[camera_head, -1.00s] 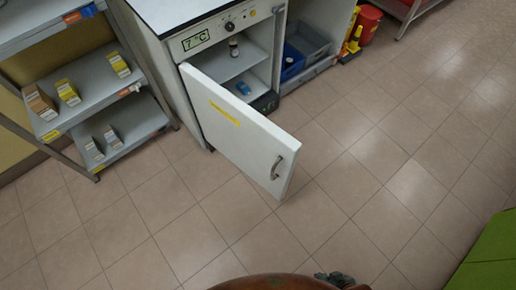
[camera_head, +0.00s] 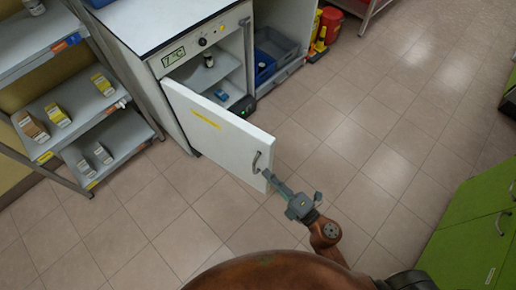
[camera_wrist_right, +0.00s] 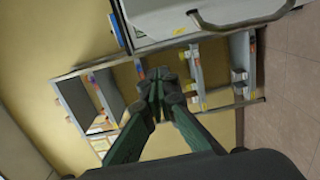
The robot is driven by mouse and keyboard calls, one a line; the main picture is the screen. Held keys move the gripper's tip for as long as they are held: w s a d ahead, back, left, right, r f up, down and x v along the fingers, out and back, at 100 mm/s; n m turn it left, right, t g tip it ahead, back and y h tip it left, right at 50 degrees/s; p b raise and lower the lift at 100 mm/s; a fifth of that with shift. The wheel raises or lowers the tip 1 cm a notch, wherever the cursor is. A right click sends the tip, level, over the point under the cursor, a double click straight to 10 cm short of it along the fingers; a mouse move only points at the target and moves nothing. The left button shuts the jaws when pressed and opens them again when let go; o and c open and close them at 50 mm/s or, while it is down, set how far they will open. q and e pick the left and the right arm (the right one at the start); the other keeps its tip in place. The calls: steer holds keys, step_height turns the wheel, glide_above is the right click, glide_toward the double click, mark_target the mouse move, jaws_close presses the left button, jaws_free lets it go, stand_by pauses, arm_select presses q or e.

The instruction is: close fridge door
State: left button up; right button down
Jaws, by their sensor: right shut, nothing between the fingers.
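The fridge door (camera_head: 214,122) is white with a yellow strip, hinged at its left, and stands wide open toward me. Its metal handle (camera_head: 256,161) is near the free edge; in the right wrist view the handle (camera_wrist_right: 245,22) shows at the top. The fridge (camera_head: 160,45) has a display reading 7 °C. My right gripper (camera_head: 268,176) is shut and empty, its tips close to the door's free edge just below the handle. I cannot tell whether they touch. In the right wrist view its fingers (camera_wrist_right: 158,80) meet. My left gripper is out of view.
Inside the fridge are a dark bottle (camera_head: 208,60) and a blue item (camera_head: 221,94). A shelf rack (camera_head: 75,110) with boxes stands left. A blue bin (camera_head: 265,66) is in the open compartment beside the fridge. Green cabinets (camera_head: 470,235) stand right. The floor between is clear.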

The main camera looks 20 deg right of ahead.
glide_above(257, 157)
steer(key=s+a, duration=0.3)
steer(key=shift+w+d+f, duration=0.15)
steer(key=shift+w+d, duration=1.05)
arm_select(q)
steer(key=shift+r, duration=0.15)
arm_select(e)
steer(key=shift+w+d, duration=0.25)
steer(key=shift+d, duration=0.1)
